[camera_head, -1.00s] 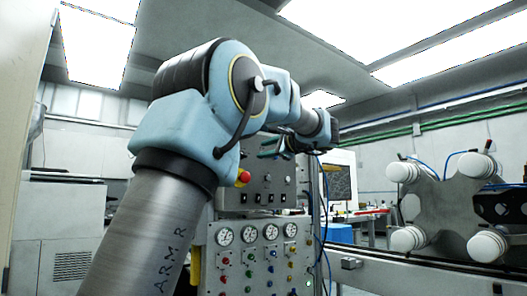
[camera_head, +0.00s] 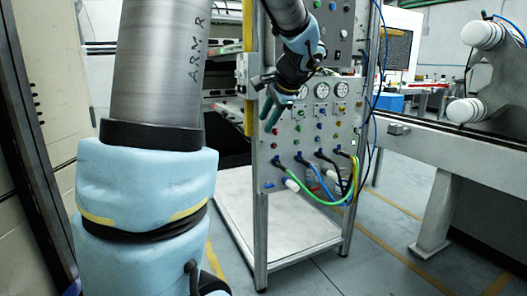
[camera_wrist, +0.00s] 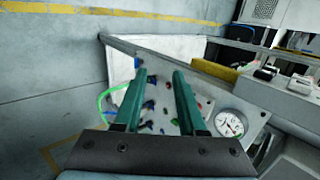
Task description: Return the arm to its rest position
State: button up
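My arm hangs down across the head view, its blue elbow housing at the lower left. My gripper (camera_head: 273,112) is in front of the control panel (camera_head: 310,133) with its round gauges and coloured knobs. In the wrist view my gripper (camera_wrist: 159,72) shows two teal fingers spread apart with nothing between them. The panel face and one gauge (camera_wrist: 230,123) lie beyond the fingers. I cannot tell how far the fingertips are from the panel.
Green, blue and black cables (camera_head: 322,185) hang from the panel's lower part. The panel's metal stand has a pale lower shelf (camera_head: 285,220). A grey conveyor frame (camera_head: 445,160) with white rollers (camera_head: 483,35) stands at the right. Floor between stand and conveyor is clear.

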jog(key=s+a+f+n+g+h, duration=0.2)
jog(key=s+a+f+n+g, duration=0.15)
jog(key=s+f+n, duration=0.45)
jog(key=s+a+f+n+g+h, duration=0.25)
jog(key=s+a+f, duration=0.25)
jog(key=s+f, duration=0.7)
notch_tip(320, 180, up, 22)
jog(key=s+n+p, duration=0.1)
jog(key=p, duration=1.9)
jog(key=shift+d+f+t, duration=0.25)
jog(key=shift+d+t, duration=0.05)
jog(key=shift+t, duration=0.1)
